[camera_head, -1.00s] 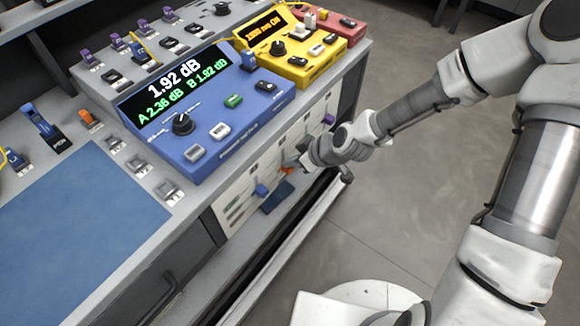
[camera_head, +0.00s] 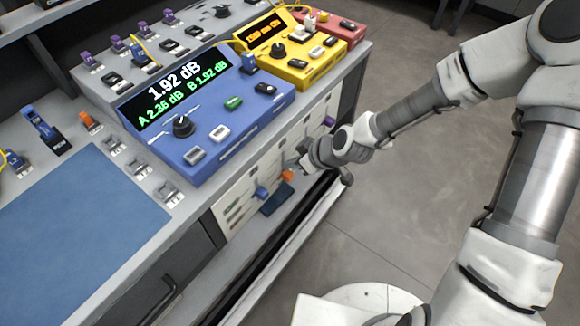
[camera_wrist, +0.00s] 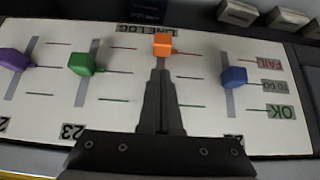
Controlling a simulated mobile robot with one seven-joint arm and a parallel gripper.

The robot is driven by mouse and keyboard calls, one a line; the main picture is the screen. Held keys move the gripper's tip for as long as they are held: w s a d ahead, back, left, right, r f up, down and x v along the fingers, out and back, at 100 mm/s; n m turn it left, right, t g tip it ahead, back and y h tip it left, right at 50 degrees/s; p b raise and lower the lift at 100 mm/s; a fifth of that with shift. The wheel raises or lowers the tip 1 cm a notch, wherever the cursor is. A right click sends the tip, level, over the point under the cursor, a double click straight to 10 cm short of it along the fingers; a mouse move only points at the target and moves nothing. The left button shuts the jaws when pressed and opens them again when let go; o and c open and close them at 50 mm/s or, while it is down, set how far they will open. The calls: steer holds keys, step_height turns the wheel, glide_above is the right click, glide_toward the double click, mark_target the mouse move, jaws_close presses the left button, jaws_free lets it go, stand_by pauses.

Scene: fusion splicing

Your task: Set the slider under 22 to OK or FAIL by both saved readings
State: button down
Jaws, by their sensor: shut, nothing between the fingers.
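The slider board (camera_wrist: 210,110) hangs on the bench front and also shows in the head view (camera_head: 240,205). In the wrist view the orange slider (camera_wrist: 163,44) stands at its top, red tick, level with the FAIL row. The label below its track is hidden by my gripper; the green slider's column beside it reads 23. The green (camera_wrist: 82,63), blue (camera_wrist: 234,76) and purple (camera_wrist: 13,59) sliders stand near their middle ticks. My gripper (camera_wrist: 160,68) is shut and empty just below the orange knob. The blue meter (camera_head: 205,125) shows A 2.36 dB and B 1.92 dB.
A yellow device (camera_head: 285,50) and a red device (camera_head: 335,30) stand behind the meter. A blue mat (camera_head: 80,225) covers the near bench top. A dark rail (camera_head: 285,245) runs below the board.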

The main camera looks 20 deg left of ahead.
steer(key=s+d+p, duration=0.1)
steer(key=s+d, duration=0.1)
steer(key=d, duration=0.4)
steer(key=shift+s+d, duration=0.25)
steer(key=shift+s, duration=0.1)
steer(key=shift+d+p, duration=0.1)
steer(key=shift+p, duration=0.2)
stand_by(0.3)
